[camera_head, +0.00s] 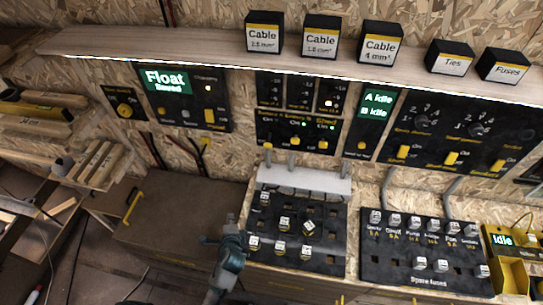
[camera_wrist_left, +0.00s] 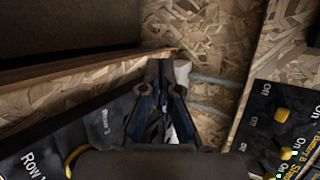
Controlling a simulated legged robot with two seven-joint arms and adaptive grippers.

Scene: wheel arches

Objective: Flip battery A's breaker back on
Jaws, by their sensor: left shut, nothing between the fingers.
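The breaker panel (camera_head: 296,131) is on the back wall in the head view, with a row of yellow switches under labels for battery A, battery B and shed. Battery A's breaker (camera_head: 268,147) is the leftmost; its exact position is too small to read. Part of the panel also shows at the right of the left wrist view, with a yellow switch (camera_wrist_left: 281,114) between On and Off marks. My left gripper (camera_head: 231,218) is shut and empty, below and left of the panel and apart from it. Its fingers (camera_wrist_left: 161,68) show in the wrist view. My right gripper is out of view.
A dark fuse board (camera_head: 297,235) with several labelled blocks lies right of my left gripper. A spare fuse board (camera_head: 425,250) is further right. Grey conduits run below the panel. A wooden shelf (camera_head: 200,48) with labelled boxes is above. The workbench at left (camera_head: 175,215) is mostly clear.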

